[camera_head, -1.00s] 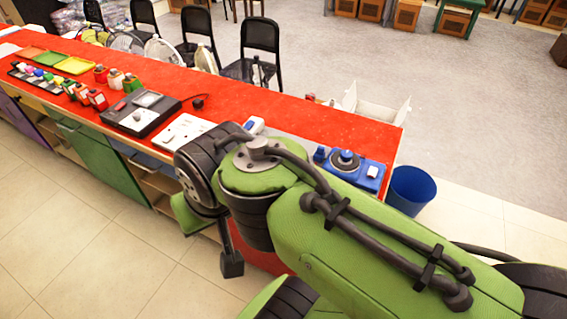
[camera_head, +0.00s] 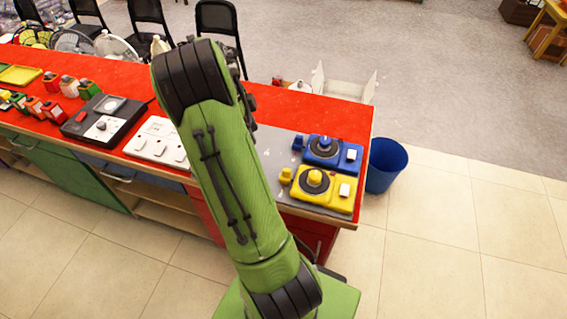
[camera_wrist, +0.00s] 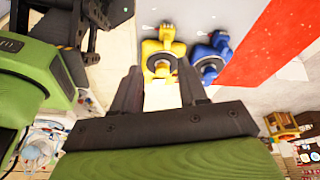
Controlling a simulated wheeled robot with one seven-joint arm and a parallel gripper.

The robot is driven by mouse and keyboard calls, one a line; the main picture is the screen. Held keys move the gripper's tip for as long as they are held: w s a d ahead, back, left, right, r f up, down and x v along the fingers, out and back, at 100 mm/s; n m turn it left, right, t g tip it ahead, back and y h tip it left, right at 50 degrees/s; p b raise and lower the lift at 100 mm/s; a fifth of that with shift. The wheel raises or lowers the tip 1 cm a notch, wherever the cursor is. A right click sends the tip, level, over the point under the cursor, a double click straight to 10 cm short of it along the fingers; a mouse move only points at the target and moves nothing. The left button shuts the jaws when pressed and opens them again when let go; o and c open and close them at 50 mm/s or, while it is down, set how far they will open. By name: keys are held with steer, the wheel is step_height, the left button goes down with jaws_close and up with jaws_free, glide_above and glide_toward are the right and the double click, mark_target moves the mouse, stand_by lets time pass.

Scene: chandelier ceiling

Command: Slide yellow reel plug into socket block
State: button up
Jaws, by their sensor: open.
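The yellow reel (camera_head: 338,187) lies on a grey mat near the right end of the red counter, with a dark disc and a yellow knob on top. Its small yellow plug (camera_head: 285,176) sits at its left side. In the wrist view the yellow reel (camera_wrist: 158,67) shows beyond my fingertips, with the yellow plug (camera_wrist: 167,31) above it. My gripper (camera_wrist: 160,80) is open and empty, apart from the reel. A white block (camera_head: 157,143), likely the socket block, lies left of my arm. My arm hides the gripper in the head view.
A blue reel (camera_head: 330,152) with a blue plug (camera_head: 298,142) sits just behind the yellow one. A black device (camera_head: 103,119) stands further left. A blue bin (camera_head: 386,165) stands on the floor at the right. Black chairs line the far side.

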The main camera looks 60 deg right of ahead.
steer(key=s+d+f+m+g, duration=0.1)
steer(key=s+d+f+m, duration=0.1)
steer(key=d+f+m, duration=0.15)
glide_toward(286, 170)
steer(key=x, duration=0.9)
steer(key=shift+d+f, duration=0.1)
steer(key=shift+f, duration=0.05)
jaws_close()
